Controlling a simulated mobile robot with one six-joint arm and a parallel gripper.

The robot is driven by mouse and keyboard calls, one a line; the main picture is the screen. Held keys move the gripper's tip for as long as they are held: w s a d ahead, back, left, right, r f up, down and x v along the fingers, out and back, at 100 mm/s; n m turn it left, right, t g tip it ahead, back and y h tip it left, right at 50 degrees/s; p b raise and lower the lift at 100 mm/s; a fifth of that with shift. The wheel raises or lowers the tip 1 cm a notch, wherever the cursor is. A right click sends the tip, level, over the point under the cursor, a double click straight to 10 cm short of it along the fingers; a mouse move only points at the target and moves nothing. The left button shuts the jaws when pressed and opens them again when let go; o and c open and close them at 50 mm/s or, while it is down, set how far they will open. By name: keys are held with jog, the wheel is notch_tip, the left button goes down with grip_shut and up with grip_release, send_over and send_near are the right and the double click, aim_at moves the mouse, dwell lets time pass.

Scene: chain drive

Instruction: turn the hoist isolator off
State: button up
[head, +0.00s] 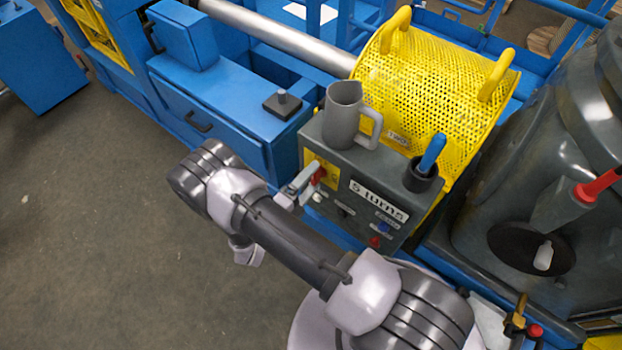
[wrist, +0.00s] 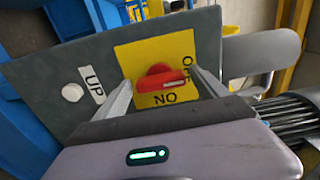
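The isolator is a red rotary knob (wrist: 162,80) on a yellow plate (wrist: 140,56) marked ON and OFF, both inverted or turned in the wrist view. Its bar lies crosswise there, with a pale line at its right end, on the side of the OFF print. My gripper (wrist: 163,78) is open, one finger on each side of the knob; a small gap shows at the left, and I cannot tell whether the right finger touches. In the head view, my gripper (head: 304,184) reaches the red knob (head: 318,176) at the left of the grey control box (head: 350,190).
A grey jug (head: 343,118) and a dark cup (head: 421,176) with a blue-handled tool stand on the box. Other buttons sit on its face. A yellow perforated guard (head: 425,90) is behind, a dark tank (head: 560,170) at right. The floor at left is clear.

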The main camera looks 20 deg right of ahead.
jog(key=p+v, duration=0.3)
jog(key=v, duration=1.4)
jog(key=shift+s+a, duration=0.15)
